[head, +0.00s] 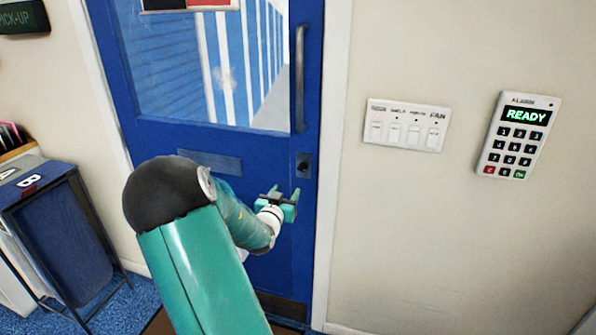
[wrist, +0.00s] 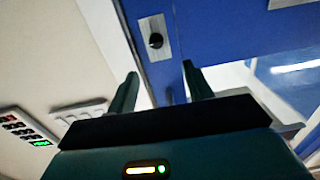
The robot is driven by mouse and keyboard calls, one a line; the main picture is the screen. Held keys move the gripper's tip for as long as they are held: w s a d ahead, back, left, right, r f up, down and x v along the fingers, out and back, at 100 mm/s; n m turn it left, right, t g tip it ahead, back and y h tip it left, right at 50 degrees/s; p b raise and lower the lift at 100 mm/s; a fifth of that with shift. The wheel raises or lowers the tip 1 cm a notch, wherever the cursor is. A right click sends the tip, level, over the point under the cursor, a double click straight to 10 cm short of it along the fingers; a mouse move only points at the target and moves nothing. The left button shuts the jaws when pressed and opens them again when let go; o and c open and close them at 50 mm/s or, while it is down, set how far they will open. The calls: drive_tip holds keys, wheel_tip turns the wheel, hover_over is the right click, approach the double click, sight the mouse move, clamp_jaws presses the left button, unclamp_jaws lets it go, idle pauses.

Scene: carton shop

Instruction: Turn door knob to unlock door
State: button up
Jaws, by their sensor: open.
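The blue door (head: 225,143) has a window in its upper part and stands in a white frame. A dark round knob (head: 303,165) on a grey plate sits near the door's right edge, below a long vertical handle (head: 299,80). In the wrist view the knob (wrist: 155,41) and its plate show beyond the fingertips, a little left of the middle. My gripper (head: 284,194) is open and empty, slightly below and left of the knob in the head view. Its two fingers (wrist: 160,82) show apart in the wrist view, with a gap between them and the knob.
A white switch panel (head: 406,125) and an alarm keypad (head: 518,136) reading READY are on the wall right of the door. A dark blue bin cabinet (head: 65,245) stands at the left on blue carpet. A letter slot (head: 212,161) is left of the knob.

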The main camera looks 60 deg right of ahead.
sight(301, 169)
drive_tip(key=d, duration=0.4)
drive_tip(key=w+d, duration=0.1)
drive_tip(key=d, duration=0.9)
drive_tip(key=shift+w+d, duration=0.1)
drive_tip(key=shift+w, duration=0.15)
drive_tip(key=c, duration=0.9)
